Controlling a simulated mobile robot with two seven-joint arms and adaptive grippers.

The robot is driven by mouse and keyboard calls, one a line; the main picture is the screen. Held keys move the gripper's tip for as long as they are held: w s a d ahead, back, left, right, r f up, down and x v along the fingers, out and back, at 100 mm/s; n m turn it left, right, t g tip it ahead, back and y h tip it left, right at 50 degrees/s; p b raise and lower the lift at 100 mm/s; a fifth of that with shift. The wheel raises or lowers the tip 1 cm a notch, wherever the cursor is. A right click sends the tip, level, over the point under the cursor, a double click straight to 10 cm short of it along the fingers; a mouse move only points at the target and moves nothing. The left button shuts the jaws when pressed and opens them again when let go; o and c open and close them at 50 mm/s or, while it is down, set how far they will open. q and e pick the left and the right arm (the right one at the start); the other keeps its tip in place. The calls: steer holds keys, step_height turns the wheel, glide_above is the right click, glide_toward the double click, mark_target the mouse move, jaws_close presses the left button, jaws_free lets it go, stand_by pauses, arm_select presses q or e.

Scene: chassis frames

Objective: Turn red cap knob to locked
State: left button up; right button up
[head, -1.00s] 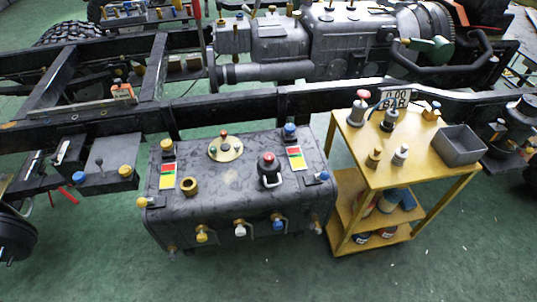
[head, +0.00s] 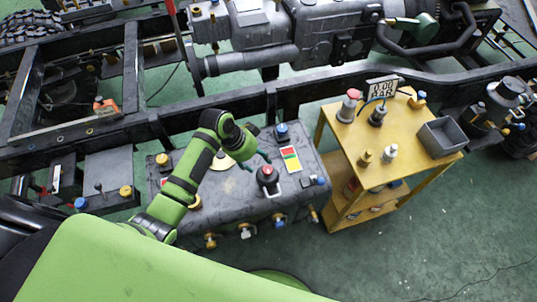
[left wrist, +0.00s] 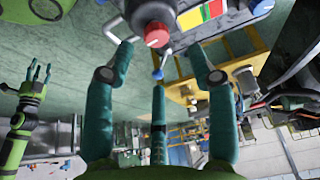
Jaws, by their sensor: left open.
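The red cap knob (head: 267,171) stands on top of the dark grey tank (head: 234,192), a dark round body with a red cap and a pale metal loop at its front. In the left wrist view the red cap (left wrist: 157,35) shows at the top, between and beyond the fingertips. My left gripper (head: 258,150) is just behind the knob in the head view. Its teal fingers (left wrist: 160,58) are spread and empty, with no clear contact. My right gripper (left wrist: 38,72) shows at the left of the wrist view, fingers spread and empty. The knob's lock marking cannot be read.
A yellow trolley (head: 427,100) with fittings, a grey bin (head: 440,138) and a gauge display (head: 383,88) stands right of the tank. A red-green-yellow label (head: 290,158) and a blue-capped fitting (head: 281,131) are close to the gripper. The black chassis rail (head: 300,96) runs behind.

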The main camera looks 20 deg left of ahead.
mark_target(267, 169)
arm_select(q)
steer(key=x, duration=0.5)
steer(key=shift+s+d+f, duration=0.2)
steer(key=shift+s+d, duration=0.05)
steer(key=shift+w+d+f, duration=0.15)
steer(key=shift+w+f, duration=0.05)
steer(key=shift+f, duration=0.4)
steer(key=c, duration=1.1)
